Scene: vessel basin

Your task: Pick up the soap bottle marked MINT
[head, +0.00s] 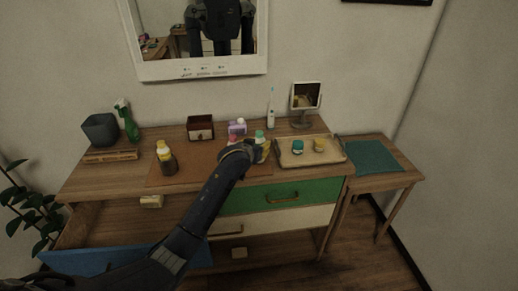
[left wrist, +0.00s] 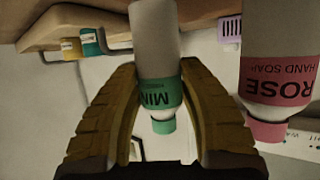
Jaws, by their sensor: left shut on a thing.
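The MINT soap bottle (left wrist: 155,45) has a pale body, a green label that partly reads MIN, and a green cap. It appears upside down in the left wrist view, between the two fingers of my left gripper (left wrist: 163,85), which is shut on it. In the head view its green cap (head: 259,134) shows just beyond my left gripper (head: 262,149), which hides much of the bottle. I cannot tell whether its base touches the dresser. The ROSE soap bottle (left wrist: 281,50), with pink label and cap, is close beside it. My right gripper is not in view.
The dresser (head: 110,183) has an open blue drawer (head: 120,262). A yellow-capped bottle (head: 166,157) stands on the left and a purple item (head: 238,127) behind my gripper. A tray (head: 335,152) with two small jars is on the right. A toothbrush (head: 271,108) stands behind.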

